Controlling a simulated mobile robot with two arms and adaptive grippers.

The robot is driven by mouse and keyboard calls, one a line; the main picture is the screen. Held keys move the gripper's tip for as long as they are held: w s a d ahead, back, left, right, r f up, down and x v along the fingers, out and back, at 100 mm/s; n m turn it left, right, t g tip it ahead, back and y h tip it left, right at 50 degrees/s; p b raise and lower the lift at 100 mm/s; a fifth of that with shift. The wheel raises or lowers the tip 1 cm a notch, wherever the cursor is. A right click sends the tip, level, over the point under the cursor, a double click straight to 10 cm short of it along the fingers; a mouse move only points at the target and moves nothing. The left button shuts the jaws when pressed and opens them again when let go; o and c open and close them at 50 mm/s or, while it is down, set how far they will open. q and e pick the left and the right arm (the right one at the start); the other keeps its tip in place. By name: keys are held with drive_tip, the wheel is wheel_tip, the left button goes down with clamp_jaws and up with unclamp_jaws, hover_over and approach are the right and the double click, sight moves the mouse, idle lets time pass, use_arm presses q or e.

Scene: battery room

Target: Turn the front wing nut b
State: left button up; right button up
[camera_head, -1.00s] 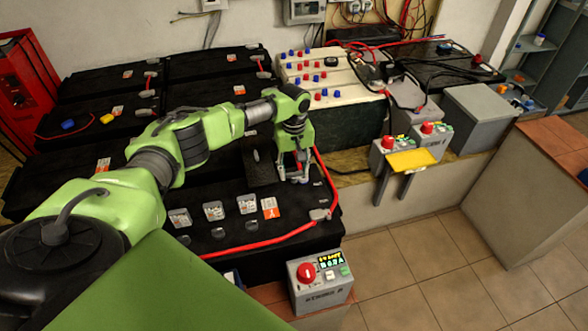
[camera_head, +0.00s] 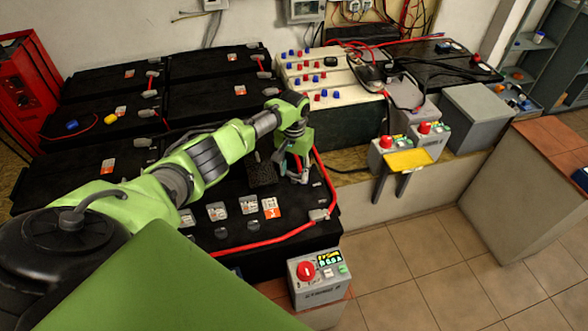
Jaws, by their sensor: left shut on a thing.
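My left gripper (camera_head: 299,177) points down at the right part of the front black battery (camera_head: 285,222), close to its top and beside the red cable. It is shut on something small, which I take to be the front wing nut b. The fingers hide the nut, so its shape and angle cannot be told. My right gripper is not in view.
A red cable (camera_head: 270,243) runs along the battery's front to a grey terminal cover (camera_head: 318,214). A grey control box (camera_head: 319,279) with a red button stands in front. More batteries (camera_head: 105,88) lie behind. Tiled floor is free at right.

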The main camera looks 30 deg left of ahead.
sight(294, 173)
use_arm(q)
drive_tip(key=m, duration=0.4)
drive_tip(key=shift+m, duration=0.3)
drive_tip(key=m, duration=0.5)
drive_tip(key=shift+w, duration=0.1)
drive_tip(key=shift+m, duration=0.4)
drive_tip(key=o, duration=0.8)
wheel_tip(294, 173, up, 12)
idle(0.5)
